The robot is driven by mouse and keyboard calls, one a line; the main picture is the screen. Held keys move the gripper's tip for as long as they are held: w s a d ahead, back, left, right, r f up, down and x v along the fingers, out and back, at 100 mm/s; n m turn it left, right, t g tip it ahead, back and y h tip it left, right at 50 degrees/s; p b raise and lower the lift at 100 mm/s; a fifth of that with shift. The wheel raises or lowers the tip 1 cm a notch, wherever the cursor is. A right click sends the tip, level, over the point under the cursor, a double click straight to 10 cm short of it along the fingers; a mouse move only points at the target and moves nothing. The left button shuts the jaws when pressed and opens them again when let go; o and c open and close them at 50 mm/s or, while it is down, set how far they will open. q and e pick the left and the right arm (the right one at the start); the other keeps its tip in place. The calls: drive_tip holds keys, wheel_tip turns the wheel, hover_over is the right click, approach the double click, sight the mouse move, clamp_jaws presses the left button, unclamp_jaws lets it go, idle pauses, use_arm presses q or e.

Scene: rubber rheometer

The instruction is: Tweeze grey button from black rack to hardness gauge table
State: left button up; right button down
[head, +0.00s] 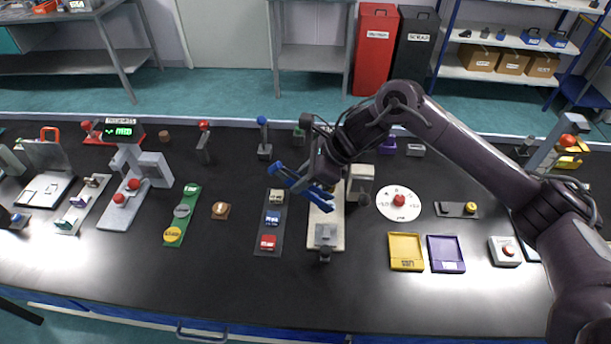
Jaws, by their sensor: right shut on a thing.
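My right gripper (318,172) is over the middle of the bench, its arm coming in from the right. It is shut on blue tweezers (298,183), held above the bench. I cannot tell whether anything is between the tweezer tips. A round grey button (182,210) lies on a green strip (169,222), between a green and a yellow button. A dark rack-like strip (262,230) left of the tweezers carries grey, blue and red pieces. A cream-based instrument with a grey block (326,234) stands below the gripper; I cannot tell whether it is the hardness gauge. My left gripper is not in view.
A grey instrument with red knobs (118,208) stands at left. At right are a white dial disc (413,211), a dark plate with a yellow button (447,209), a yellow tray (405,237) and a purple tray (446,240). The front middle of the bench is clear.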

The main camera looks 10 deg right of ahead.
wheel_tip(320, 180, down, 9)
drive_tip(key=b, duration=0.4)
idle(0.5)
drive_tip(key=c, duration=1.7)
unclamp_jaws()
wheel_tip(320, 180, up, 10)
drive_tip(key=p, duration=0.4)
